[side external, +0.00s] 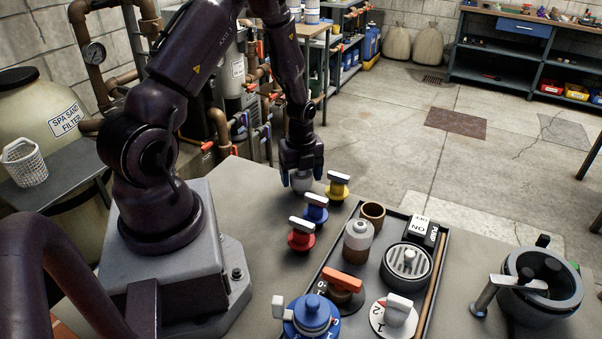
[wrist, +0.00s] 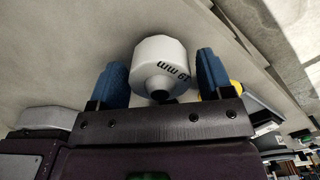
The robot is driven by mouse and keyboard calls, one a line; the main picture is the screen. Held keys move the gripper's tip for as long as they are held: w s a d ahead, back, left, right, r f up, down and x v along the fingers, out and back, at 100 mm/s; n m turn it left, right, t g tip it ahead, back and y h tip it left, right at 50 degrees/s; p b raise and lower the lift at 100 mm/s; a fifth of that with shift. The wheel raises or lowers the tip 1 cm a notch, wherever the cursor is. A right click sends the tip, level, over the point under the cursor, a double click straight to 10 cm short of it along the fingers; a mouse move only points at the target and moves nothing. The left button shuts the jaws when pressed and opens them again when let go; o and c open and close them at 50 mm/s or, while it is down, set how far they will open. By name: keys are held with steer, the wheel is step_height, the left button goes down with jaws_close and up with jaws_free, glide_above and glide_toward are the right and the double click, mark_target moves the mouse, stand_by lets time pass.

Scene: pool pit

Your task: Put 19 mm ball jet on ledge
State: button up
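The white jet marked "19 mm" (wrist: 160,62) stands between the two blue fingers of my gripper (wrist: 164,80) in the wrist view. A narrow gap shows on each side of it, so the fingers look open around it. In the side external view my gripper (side external: 301,168) points down at the table, with the pale jet (side external: 301,183) low between its fingers, partly hidden by them. The jet appears to rest on the table. I cannot tell for sure which surface is the ledge.
A dark tray (side external: 318,274) holds several fittings. A blue valve (side external: 310,318) and a dark pot (side external: 541,287) stand nearer. Bare table (side external: 240,185) lies beside my base.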

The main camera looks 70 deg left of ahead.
mark_target(301, 173)
steer(key=shift+o, duration=0.5)
steer(key=shift+r, duration=0.1)
step_height(301, 173, up, 12)
steer(key=d+r+n+t+y, duration=0.1)
steer(key=d+r+n+t, duration=0.1)
steer(key=d+r+n, duration=0.75)
steer(key=s+d+r+n+t+h, duration=0.1)
steer(key=s+d+r+n+t, duration=0.2)
steer(key=s+d+r+n, duration=0.5)
steer(key=s+d+r, duration=0.1)
steer(key=d+r, duration=0.1)
steer(key=d, duration=0.1)
steer(key=shift+d+r+t, duration=0.2)
steer(key=shift+r+t, duration=0.05)
steer(key=shift+t, duration=0.05)
